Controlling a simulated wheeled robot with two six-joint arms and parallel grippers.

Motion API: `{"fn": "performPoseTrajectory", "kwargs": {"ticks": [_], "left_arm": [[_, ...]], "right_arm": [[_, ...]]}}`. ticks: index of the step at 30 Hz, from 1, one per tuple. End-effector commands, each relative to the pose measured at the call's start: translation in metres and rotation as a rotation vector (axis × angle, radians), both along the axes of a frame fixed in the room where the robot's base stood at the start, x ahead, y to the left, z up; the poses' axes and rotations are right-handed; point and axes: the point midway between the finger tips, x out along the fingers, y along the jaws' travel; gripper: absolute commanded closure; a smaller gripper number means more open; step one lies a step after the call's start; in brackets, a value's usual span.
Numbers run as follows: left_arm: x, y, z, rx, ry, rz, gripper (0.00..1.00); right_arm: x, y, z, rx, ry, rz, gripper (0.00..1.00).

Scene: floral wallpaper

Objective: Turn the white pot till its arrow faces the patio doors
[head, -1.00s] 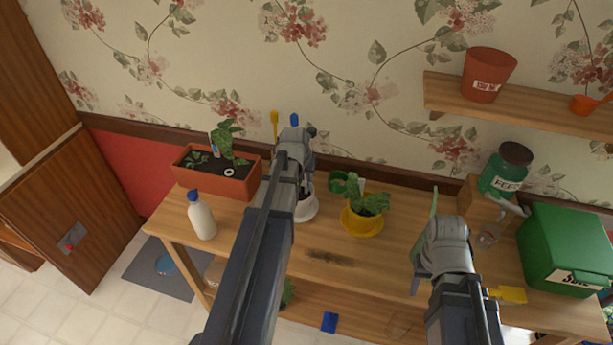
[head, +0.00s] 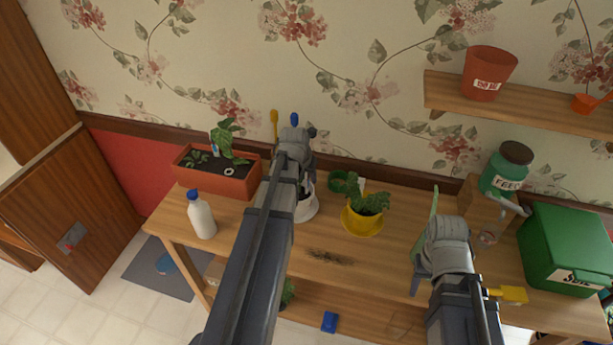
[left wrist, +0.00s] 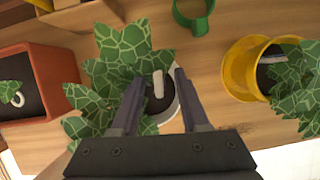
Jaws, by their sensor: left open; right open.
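The white pot (head: 306,206) stands on the wooden bench, mostly hidden behind my left arm in the head view. In the left wrist view its pale rim (left wrist: 172,108) shows between the fingers, with a patterned green plant (left wrist: 120,60) and a white upright piece (left wrist: 158,84) in it. No arrow is visible. My left gripper (left wrist: 156,88) is open above the pot, its fingers over the plant and rim; I cannot tell whether they touch. My right gripper (head: 420,285) is over the bench's right part, apart from the pot, its fingers mostly hidden by my arm.
A yellow pot (head: 362,222) with a plant stands right of the white pot, with a green cup (head: 338,182) behind. A terracotta planter (head: 222,183) and white bottle (head: 201,216) stand left. A green box (head: 568,250) is far right.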

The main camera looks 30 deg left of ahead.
Motion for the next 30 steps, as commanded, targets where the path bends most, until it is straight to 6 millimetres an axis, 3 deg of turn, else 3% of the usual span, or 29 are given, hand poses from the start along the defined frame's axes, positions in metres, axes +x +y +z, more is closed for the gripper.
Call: {"fn": "performPoseTrajectory", "kwargs": {"ticks": [8, 24, 30], "left_arm": [[-0.003, 0.000, 0.008, 0.000, 0.000, 0.000, 0.55], [-0.027, -0.004, 0.069, 0.000, 0.000, 0.000, 0.55], [-0.030, -0.004, 0.073, 0.000, 0.000, 0.000, 0.55]], "right_arm": [[0.000, 0.000, 0.008, 0.000, 0.000, 0.000, 0.50], [0.000, 0.000, 0.069, 0.000, 0.000, 0.001, 0.50], [0.000, 0.000, 0.073, 0.000, 0.000, 0.000, 0.50]]}}
